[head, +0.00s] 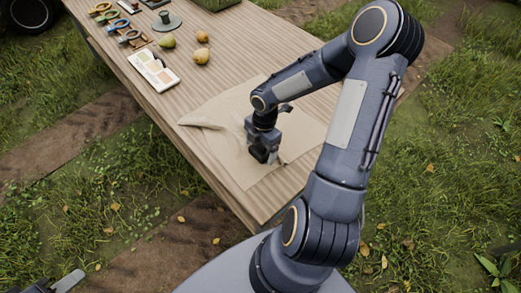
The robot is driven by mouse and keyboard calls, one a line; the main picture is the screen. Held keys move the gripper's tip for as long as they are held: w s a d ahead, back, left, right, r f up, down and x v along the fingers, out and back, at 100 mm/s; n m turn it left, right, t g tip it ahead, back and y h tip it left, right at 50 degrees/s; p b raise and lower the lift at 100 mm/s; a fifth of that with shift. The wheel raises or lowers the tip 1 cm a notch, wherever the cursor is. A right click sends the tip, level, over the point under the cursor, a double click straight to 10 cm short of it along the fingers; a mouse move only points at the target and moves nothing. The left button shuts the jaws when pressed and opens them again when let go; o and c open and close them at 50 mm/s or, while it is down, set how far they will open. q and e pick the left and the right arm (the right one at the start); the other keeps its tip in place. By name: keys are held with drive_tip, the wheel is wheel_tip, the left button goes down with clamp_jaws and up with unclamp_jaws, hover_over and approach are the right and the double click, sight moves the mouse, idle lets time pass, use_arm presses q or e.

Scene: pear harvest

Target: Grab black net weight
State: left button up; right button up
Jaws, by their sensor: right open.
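My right gripper (265,155) is open, pointing down over the beige cloth (224,142) on the wooden table. A small dark object (286,107) shows on the cloth just behind my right wrist; it may be a black net weight, but it is too small to be sure. Another dark bit shows at the right side of the gripper, and I cannot tell whether it is part of the gripper. What lies directly under the fingers is hidden. Part of my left gripper (66,282) shows at the bottom left corner, away from the table.
An open booklet (153,69), several pears (201,57), a grey round-based stand (167,22) and several ring-handled tools (130,36) lie at the table's far left end. A green tray (215,3) is at the back. The table's near corner is clear; grass surrounds it.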

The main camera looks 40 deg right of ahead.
drive_tip(key=shift+f, duration=0.2)
drive_tip(key=c, duration=1.3)
drive_tip(key=shift+o, duration=0.2)
drive_tip(key=shift+r, duration=0.15)
